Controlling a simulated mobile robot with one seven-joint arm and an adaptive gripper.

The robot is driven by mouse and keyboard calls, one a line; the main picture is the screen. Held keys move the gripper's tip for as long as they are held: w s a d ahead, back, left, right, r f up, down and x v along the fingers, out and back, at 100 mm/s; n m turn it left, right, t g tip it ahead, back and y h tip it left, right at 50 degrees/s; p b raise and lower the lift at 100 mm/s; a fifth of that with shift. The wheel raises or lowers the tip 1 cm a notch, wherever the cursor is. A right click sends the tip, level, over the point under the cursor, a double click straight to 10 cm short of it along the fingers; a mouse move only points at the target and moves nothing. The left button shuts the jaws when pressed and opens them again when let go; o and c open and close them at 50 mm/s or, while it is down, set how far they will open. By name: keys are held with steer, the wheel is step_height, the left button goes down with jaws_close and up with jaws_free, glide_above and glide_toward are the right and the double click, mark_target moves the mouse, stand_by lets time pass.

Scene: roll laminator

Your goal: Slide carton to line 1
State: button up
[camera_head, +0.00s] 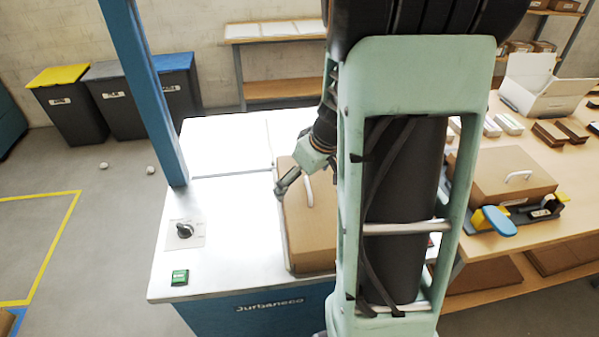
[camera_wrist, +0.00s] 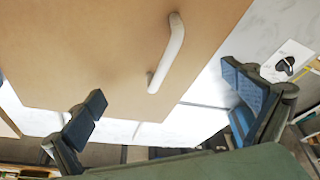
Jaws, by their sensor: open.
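The brown carton (camera_head: 305,228) lies flat on the white machine top (camera_head: 215,225). It has a white handle on its top face. My arm hides its right side in the head view. The carton (camera_wrist: 90,45) fills the upper left of the wrist view, with its handle (camera_wrist: 168,52) in the upper middle. My gripper (camera_head: 280,190) is at the carton's left edge. In the wrist view my gripper (camera_wrist: 165,98) is open, fingers spread wide, with the handle's lower end near the gap between them. Nothing is held. I cannot tell whether a finger touches the carton.
A blue post (camera_head: 145,90) rises at the machine's left edge. A black knob (camera_head: 184,230) and a green switch (camera_head: 180,277) sit on the left of the top. A wooden table (camera_head: 500,150) at the right bears another handled carton (camera_head: 503,176). Bins stand behind.

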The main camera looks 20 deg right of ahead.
steer(key=shift+s, duration=0.15)
steer(key=c, duration=1.2)
steer(key=shift+s, duration=0.2)
steer(key=c, duration=0.5)
steer(key=shift+o, duration=0.4)
steer(key=shift+d+f, duration=0.1)
steer(key=o, duration=1.4)
steer(key=shift+w+d+f, duration=0.15)
steer(key=shift+w+f, duration=0.05)
steer(key=shift+f, duration=0.05)
steer(key=shift+o, duration=1)
steer(key=shift+r, duration=0.25)
steer(key=shift+w+a+r, duration=0.1)
steer(key=shift+a, duration=0.1)
